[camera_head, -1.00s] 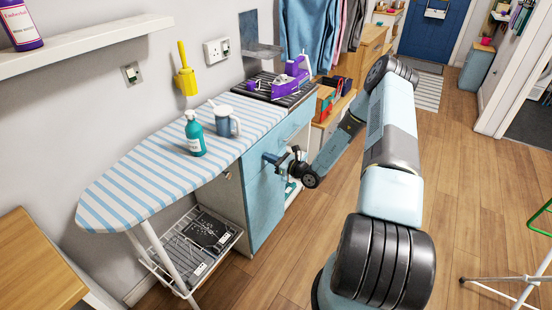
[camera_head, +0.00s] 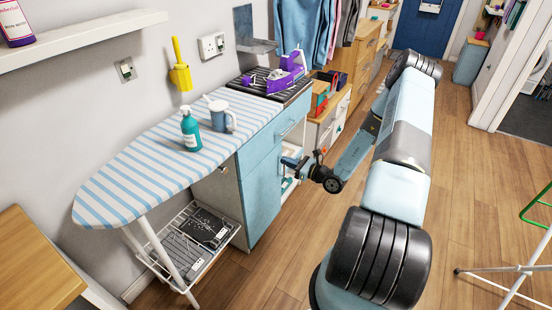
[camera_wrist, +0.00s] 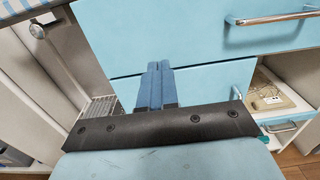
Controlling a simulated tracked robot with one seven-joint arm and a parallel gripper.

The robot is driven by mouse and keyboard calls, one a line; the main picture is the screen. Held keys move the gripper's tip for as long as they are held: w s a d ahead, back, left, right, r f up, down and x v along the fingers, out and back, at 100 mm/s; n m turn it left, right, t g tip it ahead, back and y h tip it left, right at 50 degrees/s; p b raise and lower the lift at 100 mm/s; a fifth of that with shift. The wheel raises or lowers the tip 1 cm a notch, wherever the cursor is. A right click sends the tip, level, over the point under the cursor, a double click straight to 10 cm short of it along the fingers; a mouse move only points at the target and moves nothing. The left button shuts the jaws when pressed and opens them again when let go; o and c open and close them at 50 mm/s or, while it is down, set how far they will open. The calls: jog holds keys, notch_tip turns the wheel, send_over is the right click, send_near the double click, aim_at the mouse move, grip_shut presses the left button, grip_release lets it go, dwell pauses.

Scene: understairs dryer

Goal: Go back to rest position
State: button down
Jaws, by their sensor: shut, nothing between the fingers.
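My gripper (camera_head: 287,163) is at the end of my arm, beside the light-blue cabinet (camera_head: 262,178) under the ironing board. In the wrist view my gripper (camera_wrist: 155,85) shows two blue fingers pressed together with nothing between them. They point toward the blue drawer fronts (camera_wrist: 190,55). Whether the fingertips touch the cabinet cannot be told. My arm reaches from the lower right of the head view, bending back toward the cabinet.
The striped ironing board (camera_head: 130,178) carries a teal bottle (camera_head: 191,130) and a grey-blue mug (camera_head: 221,117). An open compartment with a beige item (camera_wrist: 270,98) is beside the drawers. A white-legged rack (camera_head: 515,268) stands right. Wooden floor (camera_head: 465,190) is clear between.

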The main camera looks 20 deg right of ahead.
jog(key=shift+v, duration=1.6)
jog(key=s+a+r+n+g, duration=0.35)
jog(key=r+n, duration=0.25)
jog(key=r, duration=0.3)
jog(key=s+a+r+n+g, duration=0.3)
jog(key=a+r+n+g, duration=0.15)
jog(key=r, duration=0.45)
jog(key=s+a+r+n+g, duration=0.3)
jog(key=r+n+g, duration=0.2)
jog(key=r+n, duration=0.25)
jog(key=s+d+r+n+t+h, duration=0.1)
jog(key=s+r+n+h, duration=0.3)
jog(key=s+r, duration=0.7)
jog(key=s+d+r+n+t+h, duration=0.2)
jog(key=s+r+n+t+h, duration=0.2)
jog(key=s+r+h, duration=0.4)
jog(key=s+r+n, duration=0.1)
jog(key=s+r, duration=0.2)
jog(key=shift+s+d+n, duration=0.25)
jog(key=shift+n, duration=0.05)
